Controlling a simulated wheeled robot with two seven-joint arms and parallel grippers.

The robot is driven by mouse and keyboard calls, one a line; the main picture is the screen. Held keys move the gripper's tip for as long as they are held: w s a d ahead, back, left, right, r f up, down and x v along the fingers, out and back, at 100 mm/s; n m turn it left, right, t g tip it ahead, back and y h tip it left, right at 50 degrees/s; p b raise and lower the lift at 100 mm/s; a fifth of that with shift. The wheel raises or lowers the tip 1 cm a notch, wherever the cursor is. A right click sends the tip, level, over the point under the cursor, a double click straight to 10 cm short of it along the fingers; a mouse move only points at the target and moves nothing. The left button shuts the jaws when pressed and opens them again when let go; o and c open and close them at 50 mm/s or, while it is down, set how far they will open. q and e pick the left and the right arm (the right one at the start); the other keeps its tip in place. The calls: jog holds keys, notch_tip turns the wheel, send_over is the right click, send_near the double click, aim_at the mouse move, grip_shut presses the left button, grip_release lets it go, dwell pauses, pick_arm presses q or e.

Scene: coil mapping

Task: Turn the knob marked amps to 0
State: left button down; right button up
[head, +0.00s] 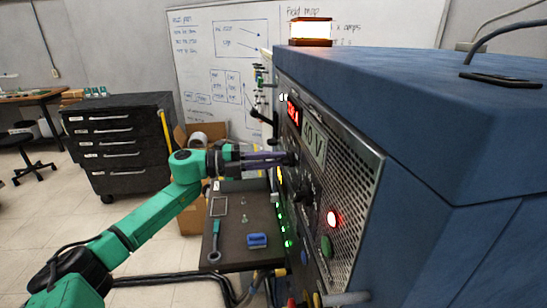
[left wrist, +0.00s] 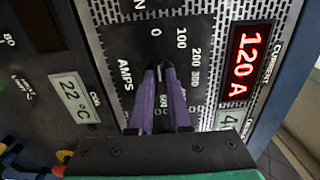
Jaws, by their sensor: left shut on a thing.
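In the head view my left gripper (head: 287,158) reaches from the left to the front of the blue cabinet (head: 430,120). My right gripper is not in view.
Another display (left wrist: 72,97) reads 22 °C. A second dark knob (head: 303,192), a lit red lamp (head: 333,218) and several green lights (head: 284,228) sit lower on the panel. A dark bench (head: 232,262) with small tools stands below my left arm. Open floor lies to the left.

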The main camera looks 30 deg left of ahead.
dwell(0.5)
pick_arm(q)
jog(key=c, duration=0.9)
grip_release()
jog(key=shift+o, duration=0.2)
jog(key=b+v, duration=0.8)
jog(key=v, duration=0.6)
jog(key=shift+s+a, duration=0.2)
jog(key=shift+a, duration=0.05)
